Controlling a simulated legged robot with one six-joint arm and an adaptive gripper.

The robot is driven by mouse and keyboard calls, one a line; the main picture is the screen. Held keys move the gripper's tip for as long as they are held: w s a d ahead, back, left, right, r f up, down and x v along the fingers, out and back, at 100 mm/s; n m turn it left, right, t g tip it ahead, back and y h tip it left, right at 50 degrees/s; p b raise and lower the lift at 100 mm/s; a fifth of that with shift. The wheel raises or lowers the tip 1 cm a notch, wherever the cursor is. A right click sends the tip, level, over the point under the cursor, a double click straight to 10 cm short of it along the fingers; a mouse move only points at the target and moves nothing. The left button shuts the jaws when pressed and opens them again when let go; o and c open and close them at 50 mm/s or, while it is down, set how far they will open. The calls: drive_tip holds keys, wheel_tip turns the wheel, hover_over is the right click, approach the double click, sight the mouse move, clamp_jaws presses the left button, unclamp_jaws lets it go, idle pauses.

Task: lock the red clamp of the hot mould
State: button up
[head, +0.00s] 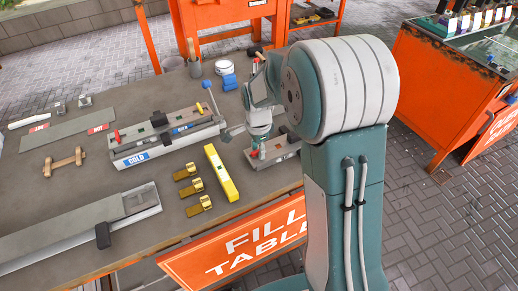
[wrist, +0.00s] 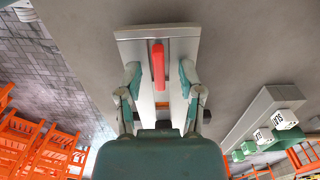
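In the wrist view a red clamp handle (wrist: 158,66) lies lengthwise on a pale grey mould (wrist: 184,42). My gripper (wrist: 159,76) is open, with one finger on each side of the handle and gaps between. In the head view my gripper (head: 257,146) points down over a grey mould (head: 285,154) near the table's right edge. My arm hides much of this mould, and I see no HOT label. A red bit (head: 262,152) shows beside the fingers. I cannot tell how high the fingertips are above the mould.
The mould marked COLD (head: 165,143) lies to the left with its own red handle. A yellow level (head: 221,174) and brass clamps (head: 191,187) lie in front. The grey table (head: 110,180) has bare patches.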

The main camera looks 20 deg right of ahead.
clamp_jaws()
drive_tip(key=m, duration=0.4)
drive_tip(key=shift+m, duration=0.4)
drive_tip(key=m, duration=0.4)
drive_tip(key=shift+m, duration=0.4)
